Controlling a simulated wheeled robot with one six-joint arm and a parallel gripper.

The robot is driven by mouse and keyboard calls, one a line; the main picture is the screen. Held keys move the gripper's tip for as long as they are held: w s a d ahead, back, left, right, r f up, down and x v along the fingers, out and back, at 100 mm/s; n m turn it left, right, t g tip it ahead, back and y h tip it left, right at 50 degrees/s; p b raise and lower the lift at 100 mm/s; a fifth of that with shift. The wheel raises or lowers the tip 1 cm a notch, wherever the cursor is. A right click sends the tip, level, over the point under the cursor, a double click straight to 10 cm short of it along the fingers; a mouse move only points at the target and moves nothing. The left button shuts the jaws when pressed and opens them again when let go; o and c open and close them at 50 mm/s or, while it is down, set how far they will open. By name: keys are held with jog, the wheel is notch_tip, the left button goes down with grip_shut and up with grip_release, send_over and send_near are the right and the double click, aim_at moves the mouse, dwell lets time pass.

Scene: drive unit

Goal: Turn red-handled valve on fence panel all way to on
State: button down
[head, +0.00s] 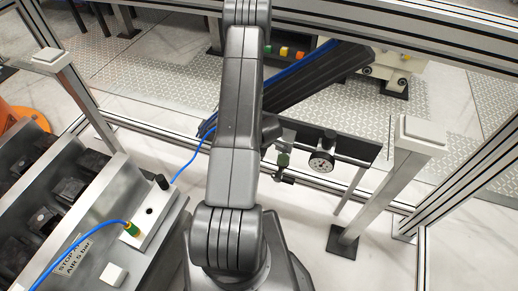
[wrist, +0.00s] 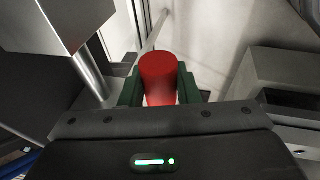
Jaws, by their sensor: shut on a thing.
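The red valve handle (wrist: 158,68) shows in the wrist view as a red, round-ended grip. My gripper (wrist: 160,88) has its green fingers on both sides of it and is shut on it. In the head view my gripper (head: 281,167) is at the dark fence panel (head: 348,146), left of the pressure gauge (head: 322,160). The red handle cannot be made out in the head view, and the valve body is largely hidden by my gripper and arm. I cannot tell the handle's exact angle.
A metal post (head: 395,180) with a pale cap stands right of the panel. Aluminium fence rails (head: 330,190) run behind.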

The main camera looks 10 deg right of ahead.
jog(key=shift+w, duration=0.1)
jog(key=c, duration=1.1)
grip_release()
jog(key=p+v, duration=0.2)
jog(key=v, duration=1.1)
jog(key=shift+r, duration=0.4)
jog(key=shift+f, duration=0.1)
jog(key=b+x, duration=0.2)
jog(key=x, duration=1.1)
jog(key=shift+f, duration=0.3)
jog(key=shift+r, duration=0.15)
